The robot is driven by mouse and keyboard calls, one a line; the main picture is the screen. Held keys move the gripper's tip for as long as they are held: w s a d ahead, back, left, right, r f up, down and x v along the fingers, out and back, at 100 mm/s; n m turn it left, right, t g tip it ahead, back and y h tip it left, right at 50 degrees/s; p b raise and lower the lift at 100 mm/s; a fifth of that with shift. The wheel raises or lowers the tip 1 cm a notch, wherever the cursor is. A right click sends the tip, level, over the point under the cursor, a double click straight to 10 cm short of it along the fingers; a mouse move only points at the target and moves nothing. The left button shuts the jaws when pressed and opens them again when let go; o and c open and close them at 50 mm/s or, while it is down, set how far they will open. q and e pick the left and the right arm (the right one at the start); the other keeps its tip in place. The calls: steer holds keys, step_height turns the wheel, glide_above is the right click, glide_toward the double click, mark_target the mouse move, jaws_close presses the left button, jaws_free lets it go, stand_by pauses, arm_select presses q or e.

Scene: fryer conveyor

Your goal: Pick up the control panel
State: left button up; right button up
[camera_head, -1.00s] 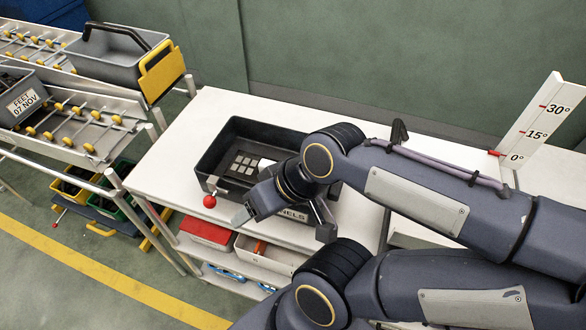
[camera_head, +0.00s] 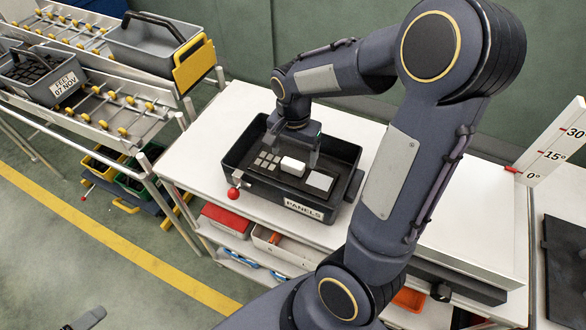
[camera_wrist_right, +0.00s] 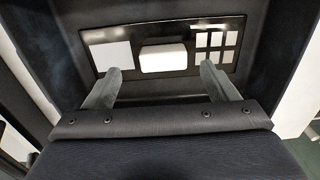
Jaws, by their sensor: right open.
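The control panel (camera_head: 293,167) lies in a black bin marked PANELS (camera_head: 336,208) on the white table. It is a dark plate with grey keys, a raised white block and a pale square. It also shows in the right wrist view (camera_wrist_right: 164,58). My right gripper (camera_head: 292,150) points down over the bin, open, with its fingers apart above the panel. In the right wrist view the fingertips (camera_wrist_right: 160,70) stand either side of the white block; whether they touch the panel I cannot tell. A grey tip of my left gripper (camera_head: 86,318) shows at the bottom left edge.
A red ball knob (camera_head: 234,193) sticks out at the bin's front left. A roller rack (camera_head: 105,110) with grey totes stands at the left. A shelf below holds a red box (camera_head: 226,219). An angle gauge (camera_head: 562,145) stands at the right. The white tabletop (camera_head: 450,225) has free room.

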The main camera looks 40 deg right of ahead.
mark_target(293, 162)
steer(key=f, duration=0.5)
steer(key=shift+w+f, duration=0.1)
steer(key=shift+w, duration=0.15)
steer(key=shift+c, duration=0.3)
steer(key=c, duration=1.1)
